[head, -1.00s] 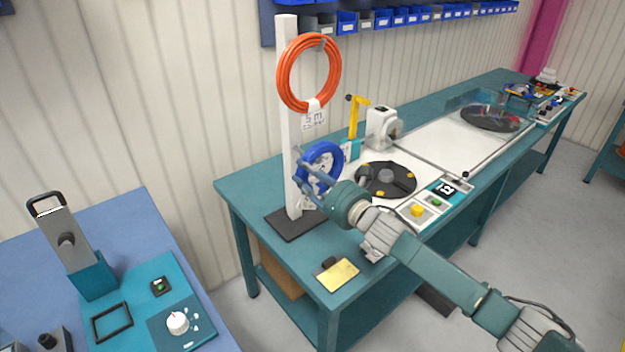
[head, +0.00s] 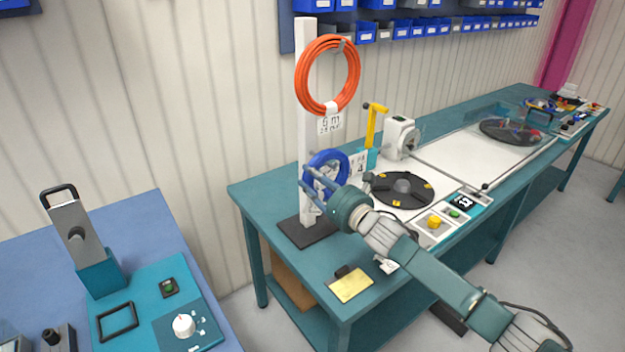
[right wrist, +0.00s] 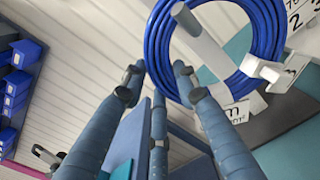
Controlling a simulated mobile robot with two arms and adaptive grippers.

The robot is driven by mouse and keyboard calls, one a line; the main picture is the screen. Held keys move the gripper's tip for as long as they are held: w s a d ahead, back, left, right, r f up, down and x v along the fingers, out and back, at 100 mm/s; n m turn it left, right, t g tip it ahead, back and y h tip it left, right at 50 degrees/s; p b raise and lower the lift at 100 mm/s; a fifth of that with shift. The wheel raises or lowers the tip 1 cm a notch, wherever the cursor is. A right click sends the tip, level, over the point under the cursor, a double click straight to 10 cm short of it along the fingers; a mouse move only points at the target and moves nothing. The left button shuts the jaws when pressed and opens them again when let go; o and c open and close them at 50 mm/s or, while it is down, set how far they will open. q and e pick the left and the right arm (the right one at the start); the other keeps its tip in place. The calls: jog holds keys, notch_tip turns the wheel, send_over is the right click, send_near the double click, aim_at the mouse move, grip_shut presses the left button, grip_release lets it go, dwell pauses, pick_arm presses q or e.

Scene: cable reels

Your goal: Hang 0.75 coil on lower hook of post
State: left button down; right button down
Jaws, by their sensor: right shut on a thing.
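The blue coil (head: 327,155) is at the lower part of the white post (head: 305,120), below the orange coil (head: 328,75) that hangs on the upper hook. My right gripper (head: 312,188) is shut on the blue coil at the post, its fingers across the ring. In the right wrist view, the blue coil (right wrist: 270,30) lies at the fingertips (right wrist: 160,85). A grey peg (right wrist: 205,45), apparently the lower hook, shows within the ring's opening. I cannot tell whether it bears the coil. White tags with print hang by the coil. My left gripper is out of view.
The post stands on a dark base (head: 308,232) at the near corner of the green bench (head: 262,190). A black turntable (head: 420,192), a yellow-armed device (head: 372,130) and a button panel (head: 432,225) are to its right. Blue bins (head: 381,28) line the wall.

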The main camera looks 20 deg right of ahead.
jog(key=shift+r, duration=0.1)
jog(key=c, duration=1.3)
grip_release()
jog(key=o, duration=0.7)
jog(key=shift+s, duration=0.1)
jog(key=shift+p+v, duration=0.35)
jog(key=shift+v, duration=0.45)
jog(key=shift+p+v, duration=0.75)
jog(key=shift+v, duration=3.9)
